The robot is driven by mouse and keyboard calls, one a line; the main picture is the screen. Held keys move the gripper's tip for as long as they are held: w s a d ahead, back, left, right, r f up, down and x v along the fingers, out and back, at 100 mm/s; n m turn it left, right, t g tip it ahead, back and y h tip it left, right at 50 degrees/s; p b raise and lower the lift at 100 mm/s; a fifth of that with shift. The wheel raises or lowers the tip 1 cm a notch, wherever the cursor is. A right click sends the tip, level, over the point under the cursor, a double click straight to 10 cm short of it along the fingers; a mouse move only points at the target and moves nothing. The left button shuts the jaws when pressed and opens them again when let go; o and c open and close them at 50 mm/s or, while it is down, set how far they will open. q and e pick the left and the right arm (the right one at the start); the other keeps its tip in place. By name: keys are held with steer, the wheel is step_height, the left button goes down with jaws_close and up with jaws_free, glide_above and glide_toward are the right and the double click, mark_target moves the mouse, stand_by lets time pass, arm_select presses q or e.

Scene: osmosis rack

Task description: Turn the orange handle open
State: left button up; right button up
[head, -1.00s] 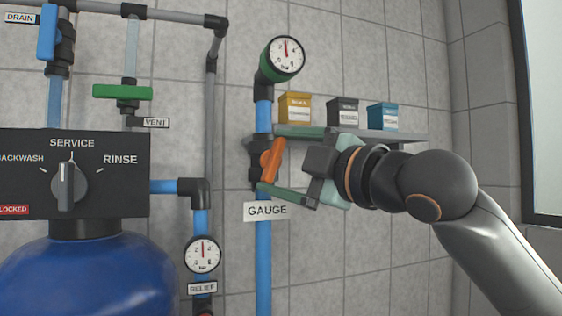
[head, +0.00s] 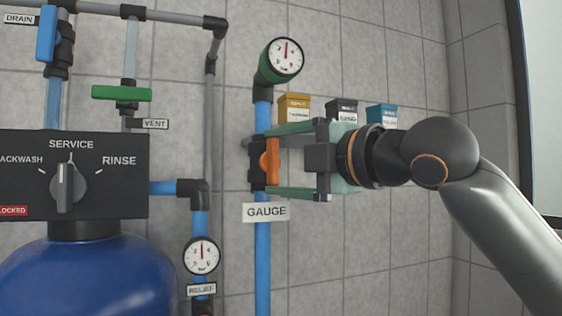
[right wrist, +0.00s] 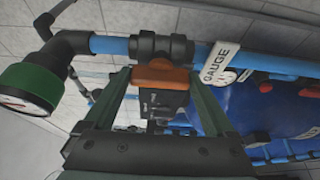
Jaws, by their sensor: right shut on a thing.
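The orange handle (head: 273,160) is on a black valve (head: 257,175) in the vertical blue pipe above the GAUGE label (head: 266,212). It stands upright, in line with the pipe. My right gripper (head: 268,162) comes in from the right and is shut on the handle, with one finger at its top end and one at its bottom end. In the right wrist view the orange handle (right wrist: 165,77) lies between the two fingers, in front of the black valve. My left gripper is not in view.
A round green-rimmed gauge (head: 284,57) tops the pipe. Yellow (head: 294,107), black (head: 343,110) and blue (head: 382,115) boxes stand behind my right gripper. The SERVICE dial panel (head: 110,180) and blue tank (head: 85,275) are at left.

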steer(key=o, duration=1.1)
steer(key=shift+c, duration=0.2)
steer(key=b+v, duration=0.3)
steer(key=v, duration=0.9)
steer(key=shift+s+d, duration=0.2)
